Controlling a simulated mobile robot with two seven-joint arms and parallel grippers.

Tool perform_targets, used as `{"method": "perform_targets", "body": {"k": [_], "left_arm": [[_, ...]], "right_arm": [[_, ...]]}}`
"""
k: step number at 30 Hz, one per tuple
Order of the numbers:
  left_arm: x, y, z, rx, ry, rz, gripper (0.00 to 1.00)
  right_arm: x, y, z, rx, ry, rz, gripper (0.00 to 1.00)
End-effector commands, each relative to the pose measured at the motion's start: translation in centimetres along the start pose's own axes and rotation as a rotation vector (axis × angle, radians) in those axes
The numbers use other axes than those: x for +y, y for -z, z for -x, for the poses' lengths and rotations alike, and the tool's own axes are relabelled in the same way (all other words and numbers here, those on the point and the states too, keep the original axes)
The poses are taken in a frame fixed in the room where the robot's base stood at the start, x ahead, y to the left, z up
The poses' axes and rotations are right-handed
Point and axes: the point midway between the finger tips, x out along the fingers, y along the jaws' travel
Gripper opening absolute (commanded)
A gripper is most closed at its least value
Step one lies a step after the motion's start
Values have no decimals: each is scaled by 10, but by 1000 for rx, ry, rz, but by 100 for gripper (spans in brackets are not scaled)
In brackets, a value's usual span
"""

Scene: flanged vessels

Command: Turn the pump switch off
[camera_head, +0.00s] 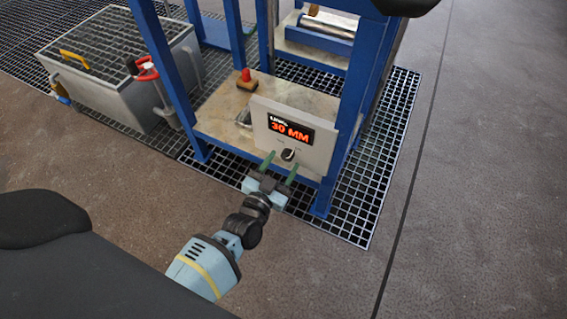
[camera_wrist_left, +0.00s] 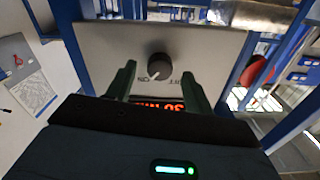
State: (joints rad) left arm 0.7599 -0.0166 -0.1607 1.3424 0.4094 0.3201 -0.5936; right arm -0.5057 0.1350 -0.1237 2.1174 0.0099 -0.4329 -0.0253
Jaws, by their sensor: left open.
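The pump switch is a round dark knob (camera_head: 288,155) on the lower part of a pale grey control panel (camera_head: 320,152). In the left wrist view the knob (camera_wrist_left: 158,67) shows a white pointer mark, directed down and to the left toward the "ON" lettering. "OFF" lettering sits at its lower right. A display (camera_head: 290,128) on the panel reads "30 MM" in red. My left gripper (camera_head: 279,163) is open, with its green fingers pointing at the panel on either side of the knob. In the wrist view the fingertips stand apart from the knob. My right gripper is out of view.
A blue frame (camera_head: 366,85) stands around the panel, with a post close to its right. A red-topped item (camera_head: 246,79) stands on the shelf (camera_head: 215,122) behind the panel. A grey tank (camera_head: 120,85) with a red handle is at left. Open floor (camera_head: 480,180) lies right.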

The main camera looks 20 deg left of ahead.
Motion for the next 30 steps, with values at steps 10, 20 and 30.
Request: {"method": "perform_targets", "body": {"k": [10, 20, 30], "left_arm": [[0, 0, -10, -1, 0, 0, 52], [0, 0, -10, -1, -1, 0, 19], [0, 0, -10, -1, -1, 22, 8]], "right_arm": [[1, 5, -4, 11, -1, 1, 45], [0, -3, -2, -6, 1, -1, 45], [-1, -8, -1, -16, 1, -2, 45]]}}
